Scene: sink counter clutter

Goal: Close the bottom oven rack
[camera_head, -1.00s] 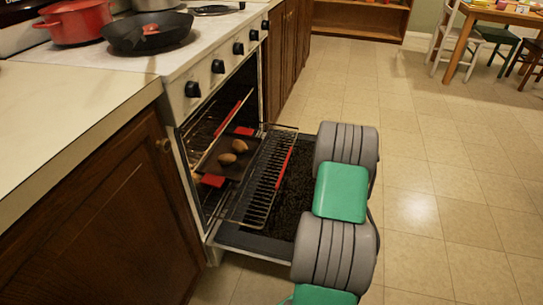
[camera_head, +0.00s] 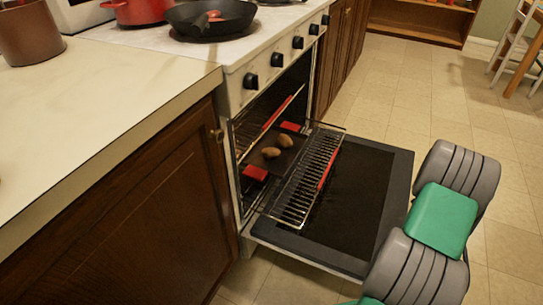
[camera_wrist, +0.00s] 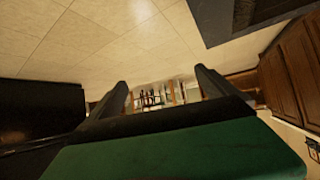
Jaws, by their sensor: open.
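The oven door (camera_head: 362,205) is folded down flat in the head view. The bottom rack (camera_head: 312,180), a wire rack with a red front strip, is slid out over part of the door. A dark tray (camera_head: 286,156) with red handles sits farther in and holds two brown potato-like items (camera_head: 277,147). An upper rack's red edge (camera_head: 277,112) shows inside the oven. My gripper (camera_wrist: 164,90) shows only in the wrist view, its two fingers apart with nothing between them. My arm is right of the door, and its end is outside the head view.
A black pan (camera_head: 210,20) and a red pot (camera_head: 143,10) stand on the stove top. A wooden cabinet (camera_head: 125,210) is left of the oven. The tiled floor (camera_head: 400,90) beyond the door is clear; chairs (camera_head: 516,60) stand at the far right.

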